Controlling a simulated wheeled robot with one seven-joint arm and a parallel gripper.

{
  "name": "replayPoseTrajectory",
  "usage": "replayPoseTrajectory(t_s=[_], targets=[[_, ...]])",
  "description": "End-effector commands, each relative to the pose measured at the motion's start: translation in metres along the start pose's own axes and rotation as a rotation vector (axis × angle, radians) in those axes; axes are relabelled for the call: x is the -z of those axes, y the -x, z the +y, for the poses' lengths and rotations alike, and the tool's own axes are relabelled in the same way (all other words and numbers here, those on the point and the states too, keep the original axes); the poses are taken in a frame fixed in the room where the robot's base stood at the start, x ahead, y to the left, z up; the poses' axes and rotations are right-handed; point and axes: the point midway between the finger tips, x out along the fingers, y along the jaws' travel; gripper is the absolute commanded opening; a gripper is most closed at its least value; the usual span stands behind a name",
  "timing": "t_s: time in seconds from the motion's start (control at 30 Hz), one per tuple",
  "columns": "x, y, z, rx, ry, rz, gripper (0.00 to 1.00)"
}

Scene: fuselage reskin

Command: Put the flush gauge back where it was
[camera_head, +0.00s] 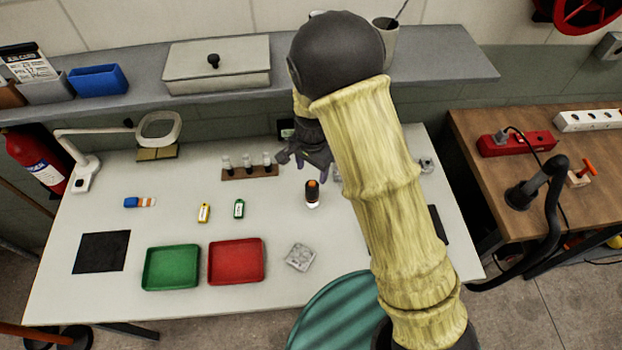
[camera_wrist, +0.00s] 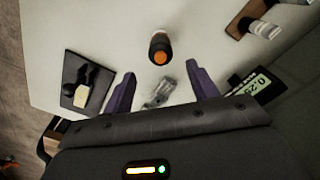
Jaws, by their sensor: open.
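My gripper (camera_head: 303,158) is open over the back middle of the white table, and its purple fingers also show in the wrist view (camera_wrist: 161,80). Nothing is held. A small grey, shiny piece (camera_wrist: 158,94) lies on the table, seen between the fingers. A device with a lit digital display (camera_wrist: 256,90) stands beside the right finger, partly hidden by my gripper; it may be the flush gauge, but I cannot tell for sure. A dark upright cylinder with an orange top (camera_head: 312,194) stands in front of my gripper, and it shows beyond the fingertips in the wrist view (camera_wrist: 159,48).
A rack with three vials (camera_head: 250,173) is left of my gripper. A green tray (camera_head: 148,284) and red tray (camera_head: 213,278) lie at the front. A black pad (camera_wrist: 71,92) holds a dark tool and pale block. My arm hides part of the table's right side.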

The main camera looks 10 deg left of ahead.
Motion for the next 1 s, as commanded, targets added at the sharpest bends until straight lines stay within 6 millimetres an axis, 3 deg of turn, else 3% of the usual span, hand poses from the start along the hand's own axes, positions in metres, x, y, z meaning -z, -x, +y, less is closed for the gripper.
replayPoseTrajectory(t_s=[0.2,1.0], targets=[[0.000,0.014,0.000,0.001,0.001,0.000,0.59],[0.003,0.018,0.005,0.004,0.005,0.000,0.59]])
